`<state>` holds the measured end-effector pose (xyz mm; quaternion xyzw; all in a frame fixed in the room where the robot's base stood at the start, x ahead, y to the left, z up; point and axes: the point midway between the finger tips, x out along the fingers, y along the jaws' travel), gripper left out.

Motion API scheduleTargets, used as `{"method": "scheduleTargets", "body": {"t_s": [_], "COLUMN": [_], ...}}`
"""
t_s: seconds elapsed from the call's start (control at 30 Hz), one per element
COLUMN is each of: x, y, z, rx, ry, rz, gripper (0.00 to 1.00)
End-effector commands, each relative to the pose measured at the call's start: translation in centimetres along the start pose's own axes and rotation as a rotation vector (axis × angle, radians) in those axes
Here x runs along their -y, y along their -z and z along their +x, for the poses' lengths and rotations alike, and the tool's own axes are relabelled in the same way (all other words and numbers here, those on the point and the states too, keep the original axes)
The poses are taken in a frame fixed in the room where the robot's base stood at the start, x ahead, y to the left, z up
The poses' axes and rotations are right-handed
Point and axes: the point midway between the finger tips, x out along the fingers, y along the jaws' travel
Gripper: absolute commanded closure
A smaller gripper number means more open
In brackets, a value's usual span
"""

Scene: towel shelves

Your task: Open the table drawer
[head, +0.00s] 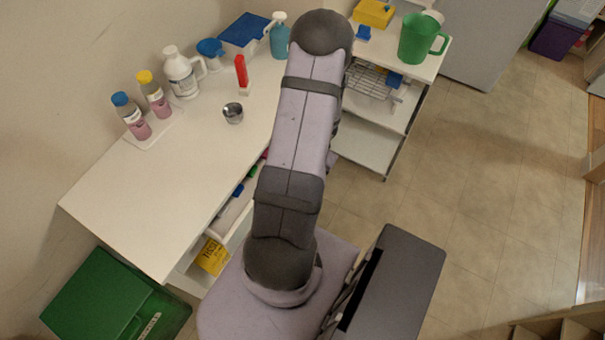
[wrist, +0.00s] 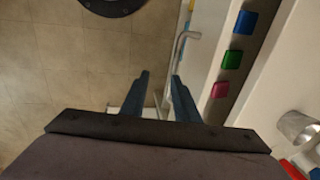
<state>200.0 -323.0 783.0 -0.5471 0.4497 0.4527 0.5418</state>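The table drawer stands partly open at the table's front edge. In the wrist view its white front (wrist: 207,45) is apart from the table, and blue, green and pink blocks show in the gap. A grey bar handle (wrist: 178,50) sticks out from the front. My gripper (wrist: 160,77) is open, with its two dark fingers apart and nothing seen between them. The handle lies just beyond the right fingertip; I cannot tell whether they touch. In the head view the open drawer (head: 238,226) shows left of my arm, which hides the gripper and handle.
The white table (head: 150,190) holds bottles, a red item (head: 241,72) and a metal cup (head: 233,112). A yellow box (head: 212,257) sits low at the table's front. A green bin (head: 95,295) stands at lower left. The floor (head: 470,190) at right is clear.

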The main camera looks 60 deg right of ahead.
Motion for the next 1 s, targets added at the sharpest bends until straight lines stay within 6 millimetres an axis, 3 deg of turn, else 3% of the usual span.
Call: {"method": "scheduleTargets", "body": {"t_s": [0.6,1.0], "x": [0.1,0.0], "y": [0.0,0.0], "z": [-4.2,-4.8], "rx": [0.0,0.0], "ry": [0.001,0.001], "rz": [0.0,0.0], "gripper": [0.72,0.72]}}
